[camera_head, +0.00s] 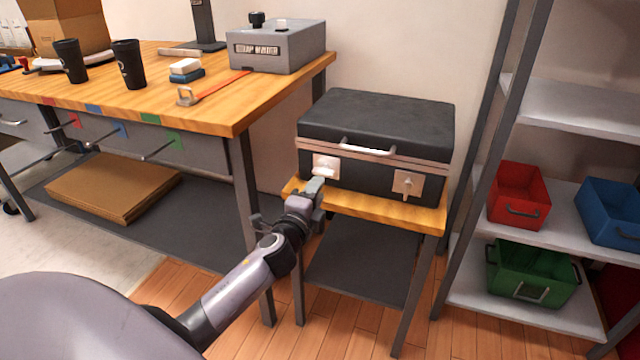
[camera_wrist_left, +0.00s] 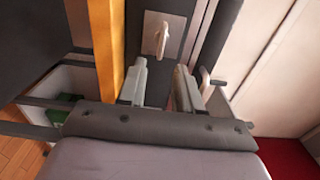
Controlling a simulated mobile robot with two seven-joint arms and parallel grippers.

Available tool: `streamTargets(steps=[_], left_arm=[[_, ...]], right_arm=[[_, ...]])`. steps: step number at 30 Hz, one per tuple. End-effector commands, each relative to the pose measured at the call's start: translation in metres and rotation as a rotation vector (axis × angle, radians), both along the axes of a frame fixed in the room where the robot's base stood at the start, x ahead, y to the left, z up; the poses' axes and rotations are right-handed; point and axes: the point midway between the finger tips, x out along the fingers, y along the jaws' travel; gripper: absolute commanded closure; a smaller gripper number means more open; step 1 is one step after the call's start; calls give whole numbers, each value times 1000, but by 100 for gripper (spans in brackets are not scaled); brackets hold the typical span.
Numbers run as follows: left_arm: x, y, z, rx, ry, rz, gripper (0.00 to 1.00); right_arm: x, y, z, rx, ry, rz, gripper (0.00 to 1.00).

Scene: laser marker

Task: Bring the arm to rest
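My left gripper (camera_head: 316,188) is in front of the black case (camera_head: 375,125), close to its left latch (camera_head: 325,166). In the left wrist view the two fingers (camera_wrist_left: 160,88) stand apart, with dark case surface between them and nothing clearly held. Whether a fingertip touches the case or latch I cannot tell. The right latch (camera_head: 407,184) also shows in the left wrist view (camera_wrist_left: 162,38), beyond the fingertips. The case is shut and stands on a small wooden table (camera_head: 432,218). My right gripper is out of view.
A wooden workbench (camera_head: 215,112) stands to the left, with a grey machine (camera_head: 277,46), two black cups and an orange strap on top. A metal shelf (camera_head: 475,278) on the right holds red (camera_head: 518,195), green (camera_head: 532,273) and blue bins (camera_head: 610,210). Open floor lies in front.

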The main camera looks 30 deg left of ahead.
Motion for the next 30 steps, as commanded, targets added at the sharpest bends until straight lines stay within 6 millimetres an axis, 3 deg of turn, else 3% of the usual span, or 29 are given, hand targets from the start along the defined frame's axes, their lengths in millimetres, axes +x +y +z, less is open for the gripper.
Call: streamTargets(steps=[21, 26, 30], left_arm=[[-9, -6, -7, -32, 9, -7, 66], [-44, -37, -47, -262, 74, -41, 66], [-101, -82, -93, -618, 179, -61, 66]], right_arm=[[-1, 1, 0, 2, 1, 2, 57], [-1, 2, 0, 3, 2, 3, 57], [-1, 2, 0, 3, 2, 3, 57]])
